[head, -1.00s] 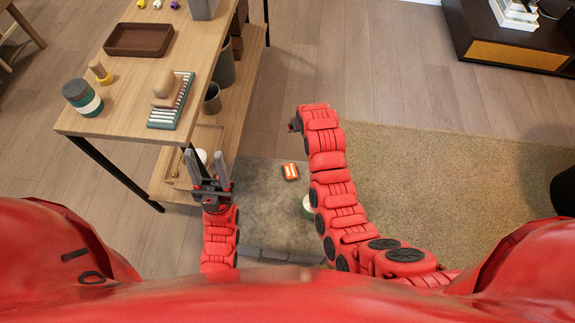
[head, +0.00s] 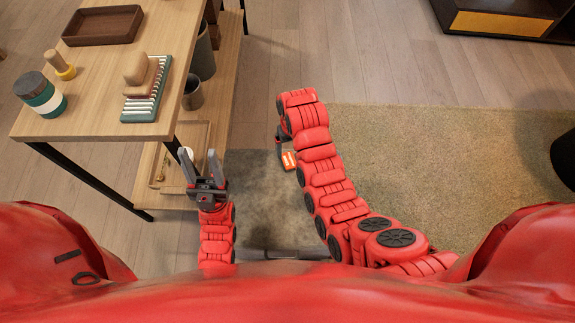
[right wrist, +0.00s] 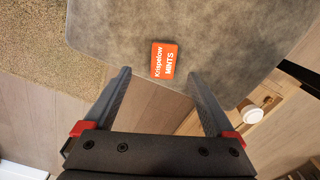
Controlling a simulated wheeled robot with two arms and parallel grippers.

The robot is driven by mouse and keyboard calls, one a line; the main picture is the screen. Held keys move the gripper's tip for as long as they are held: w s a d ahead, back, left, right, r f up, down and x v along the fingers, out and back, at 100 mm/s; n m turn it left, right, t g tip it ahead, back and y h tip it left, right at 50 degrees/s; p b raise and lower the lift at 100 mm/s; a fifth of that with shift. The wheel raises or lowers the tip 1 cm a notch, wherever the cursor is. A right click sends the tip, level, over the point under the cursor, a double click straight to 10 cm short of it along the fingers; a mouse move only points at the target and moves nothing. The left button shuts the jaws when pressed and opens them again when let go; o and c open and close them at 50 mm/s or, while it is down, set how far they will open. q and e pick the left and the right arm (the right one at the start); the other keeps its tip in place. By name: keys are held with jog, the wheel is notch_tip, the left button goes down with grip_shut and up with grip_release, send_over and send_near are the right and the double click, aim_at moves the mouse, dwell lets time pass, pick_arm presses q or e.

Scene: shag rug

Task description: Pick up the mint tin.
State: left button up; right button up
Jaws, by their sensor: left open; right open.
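The mint tin is a small orange-red box with white lettering. It lies flat on a grey, round-cornered surface and shows whole in the right wrist view (right wrist: 164,61). In the head view the tin (head: 289,160) is partly covered by my right arm. My right gripper (head: 283,143) is open and empty near the tin, mostly hidden under its own arm. In the right wrist view its fingers (right wrist: 159,78) are spread on either side of the line to the tin, which appears just beyond the fingertips. My left gripper (head: 199,160) is open and empty, beside the wooden table.
A wooden table (head: 95,112) with a lower shelf stands at left, holding a brown tray (head: 103,25), a brush, a striped jar (head: 40,95) and a wooden peg. The grey surface (head: 262,200) meets a beige shag rug (head: 440,160). A dark cabinet stands at upper right.

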aim_at(291, 152)
notch_tip(291, 152, down, 2)
jog(key=shift+f, duration=0.1)
jog(key=shift+w+a+f, duration=0.1)
jog(key=shift+f, duration=0.35)
jog(key=f, duration=0.4)
jog(key=shift+w+a+f+b, duration=0.1)
jog(key=shift+a+f+b, duration=0.1)
jog(key=shift+a+b, duration=0.15)
grip_shut()
